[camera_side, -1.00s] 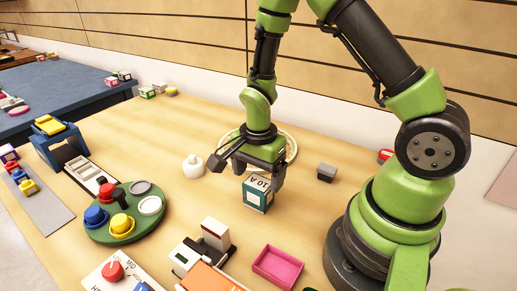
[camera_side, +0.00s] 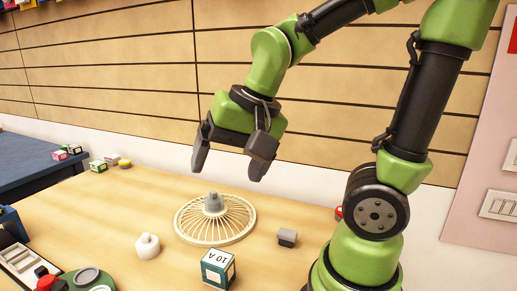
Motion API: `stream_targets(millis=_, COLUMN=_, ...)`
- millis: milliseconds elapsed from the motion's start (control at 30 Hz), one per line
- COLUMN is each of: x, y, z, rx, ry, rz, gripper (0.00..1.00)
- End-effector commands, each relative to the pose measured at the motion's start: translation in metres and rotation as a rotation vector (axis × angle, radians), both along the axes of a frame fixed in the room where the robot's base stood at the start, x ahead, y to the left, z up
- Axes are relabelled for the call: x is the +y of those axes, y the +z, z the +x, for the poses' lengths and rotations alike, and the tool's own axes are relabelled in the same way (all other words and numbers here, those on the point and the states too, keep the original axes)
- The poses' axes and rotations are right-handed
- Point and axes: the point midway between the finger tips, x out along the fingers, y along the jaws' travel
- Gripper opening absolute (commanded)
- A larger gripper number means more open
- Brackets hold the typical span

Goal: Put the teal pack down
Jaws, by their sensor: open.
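The teal pack (camera_side: 218,268) is a small box with a white top marked "10 A". It stands on the wooden table in the front middle of the view. My gripper (camera_side: 228,170) is open and empty, well above the table and clear of the pack. Its two dark fingers are spread wide above the round cream fan guard.
A round cream fan guard (camera_side: 238,232) with a grey hub lies behind the pack. A white bottle (camera_side: 147,246) stands to the pack's left and a small grey block (camera_side: 287,237) to its right. Small boxes (camera_side: 98,166) sit at the far left.

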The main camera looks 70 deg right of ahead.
Motion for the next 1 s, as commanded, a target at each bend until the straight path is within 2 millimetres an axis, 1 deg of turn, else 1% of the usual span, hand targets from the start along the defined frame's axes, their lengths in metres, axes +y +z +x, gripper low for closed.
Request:
stream_targets(millis=33, x=0.004, y=0.012, z=-0.011, rx=-0.065, ry=0.078, rz=-0.019, gripper=0.85)
stream_targets(millis=100, x=0.008, y=0.023, z=-0.026, rx=-0.135, ry=0.185, rz=-0.053, gripper=0.85)
stream_targets(millis=200, x=0.012, y=0.032, z=-0.042, rx=-0.215, ry=0.306, rz=-0.096, gripper=0.85)
stream_targets(millis=333, x=0.016, y=0.038, z=-0.054, rx=-0.276, ry=0.398, rz=-0.135, gripper=0.85)
stream_targets(millis=467, x=0.017, y=0.039, z=-0.057, rx=-0.293, ry=0.428, rz=-0.148, gripper=0.85)
stream_targets(millis=1000, x=0.016, y=0.039, z=-0.057, rx=-0.292, ry=0.427, rz=-0.149, gripper=0.85)
